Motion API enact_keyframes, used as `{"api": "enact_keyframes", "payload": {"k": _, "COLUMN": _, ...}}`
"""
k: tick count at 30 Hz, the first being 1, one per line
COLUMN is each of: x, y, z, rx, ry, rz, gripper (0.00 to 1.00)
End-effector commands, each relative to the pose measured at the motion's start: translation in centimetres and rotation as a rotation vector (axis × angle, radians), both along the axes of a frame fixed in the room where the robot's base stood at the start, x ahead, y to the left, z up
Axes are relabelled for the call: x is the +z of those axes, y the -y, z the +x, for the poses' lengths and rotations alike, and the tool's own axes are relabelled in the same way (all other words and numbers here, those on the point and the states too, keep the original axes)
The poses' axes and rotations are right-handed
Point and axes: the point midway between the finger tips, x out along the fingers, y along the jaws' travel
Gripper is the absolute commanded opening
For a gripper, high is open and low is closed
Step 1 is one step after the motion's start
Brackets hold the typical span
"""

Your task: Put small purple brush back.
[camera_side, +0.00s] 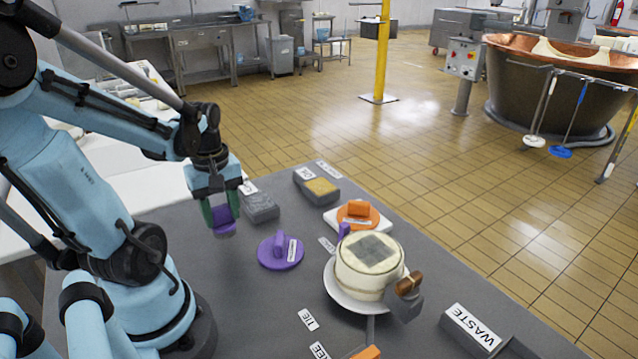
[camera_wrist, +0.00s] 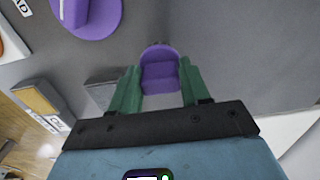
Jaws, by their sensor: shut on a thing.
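My gripper (camera_side: 220,206) has green fingers and is shut on a small purple brush (camera_side: 223,222), held near the left part of the grey table. In the wrist view the small purple brush (camera_wrist: 160,72) sits between the green fingers (camera_wrist: 160,88). I cannot tell whether its underside touches the table. A larger purple disc with an upright handle and a white label (camera_side: 280,252) lies to the right of the gripper. It also shows at the top left of the wrist view (camera_wrist: 88,15).
A grey block (camera_side: 261,208) and a grey holder with a yellow pad (camera_side: 318,187) stand behind. An orange disc tool (camera_side: 358,214) lies on a white board. A round cheese (camera_side: 369,262) stands on a white plate. A WASTE-labelled holder (camera_side: 472,329) is front right.

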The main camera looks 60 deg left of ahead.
Motion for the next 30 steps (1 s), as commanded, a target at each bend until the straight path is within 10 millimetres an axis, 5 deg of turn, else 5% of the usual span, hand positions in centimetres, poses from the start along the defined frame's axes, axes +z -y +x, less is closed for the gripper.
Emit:
{"api": "enact_keyframes", "payload": {"k": 11, "x": -3.3, "y": 0.0, "z": 0.0, "rx": 0.001, "ry": 0.000, "rz": 0.000, "gripper": 0.18}}
{"api": "enact_keyframes", "payload": {"k": 26, "x": -3.9, "y": 0.0, "z": 0.0, "rx": 0.001, "ry": 0.000, "rz": 0.000, "gripper": 0.18}}
{"api": "enact_keyframes", "payload": {"k": 27, "x": -4.0, "y": 0.0, "z": 0.0, "rx": 0.001, "ry": 0.000, "rz": 0.000, "gripper": 0.49}}
{"api": "enact_keyframes", "payload": {"k": 30, "x": -3.9, "y": 0.1, "z": 0.0, "rx": 0.001, "ry": 0.000, "rz": 0.000, "gripper": 0.65}}
